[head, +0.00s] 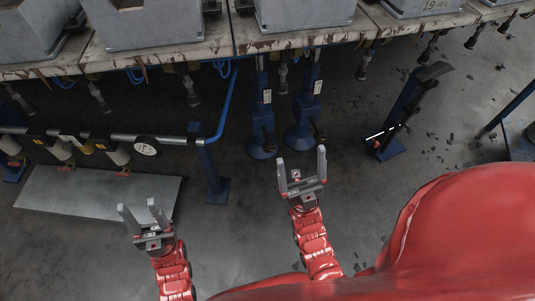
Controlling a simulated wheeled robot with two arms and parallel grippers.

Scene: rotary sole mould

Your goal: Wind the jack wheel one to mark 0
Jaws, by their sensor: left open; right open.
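Two blue jack-like stands (262,112) (306,98) rise from round feet on the floor below the bench, each with a small pale label. Small dark parts that may be cranks or wheels show low on them; I cannot tell which is jack wheel one, and no mark 0 is readable. My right gripper (301,157) is open and empty, pointing up the picture, just below the two stands in view and apart from them as far as I can tell. My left gripper (139,206) is open and empty, further left, near the grey floor plate.
A bench edge (210,49) with grey mould boxes (160,24) runs across the top. A pipe with a round gauge (146,146) and a blue post (212,175) stand left. A grey plate (60,197) lies left. A blue pedal stand (408,105) stands right.

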